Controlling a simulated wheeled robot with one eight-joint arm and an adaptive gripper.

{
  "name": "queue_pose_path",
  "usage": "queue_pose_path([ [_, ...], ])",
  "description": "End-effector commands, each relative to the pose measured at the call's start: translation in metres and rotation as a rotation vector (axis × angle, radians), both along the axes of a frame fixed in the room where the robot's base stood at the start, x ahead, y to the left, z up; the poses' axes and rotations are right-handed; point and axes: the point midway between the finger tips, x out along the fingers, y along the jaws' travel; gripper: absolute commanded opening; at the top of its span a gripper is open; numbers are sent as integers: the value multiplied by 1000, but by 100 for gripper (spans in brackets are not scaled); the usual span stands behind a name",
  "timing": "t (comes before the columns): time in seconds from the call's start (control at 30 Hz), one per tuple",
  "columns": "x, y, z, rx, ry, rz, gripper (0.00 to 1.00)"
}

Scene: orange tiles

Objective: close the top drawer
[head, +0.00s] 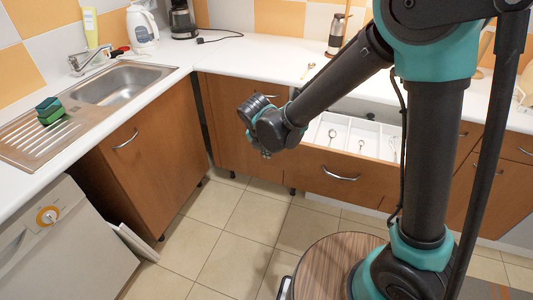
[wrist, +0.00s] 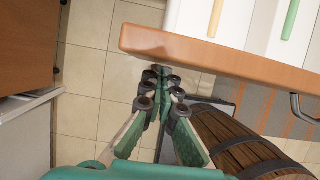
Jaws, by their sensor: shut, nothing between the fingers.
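The top drawer (head: 330,171) has a wooden front with a metal handle (head: 340,174). It stands pulled out below the counter on the right, showing a white divided tray (head: 368,136) with several utensils. In the wrist view, the top edge of the drawer front (wrist: 215,62) runs across the upper part, with white compartments behind it and the handle (wrist: 302,112) at right. My gripper (wrist: 163,76) is shut and empty, its fingertips just outside the drawer front near its left end. Contact cannot be told. In the head view, my wrist hides most of the gripper.
A round wooden-topped barrel (head: 325,262) stands on the floor before the drawer; its side shows in the wrist view (wrist: 235,140). A sink cabinet (head: 150,150) and a white dishwasher (head: 65,245) are at left. Tiled floor (head: 225,222) between them is clear.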

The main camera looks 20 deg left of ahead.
Motion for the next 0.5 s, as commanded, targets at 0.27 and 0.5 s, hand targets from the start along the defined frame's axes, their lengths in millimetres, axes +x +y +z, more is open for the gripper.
queue_pose_path([
  [0.27, 24, -1, 0, 1, -1, -4, 0],
  [0.5, 80, -4, 0, 0, -2, -5, 0],
])
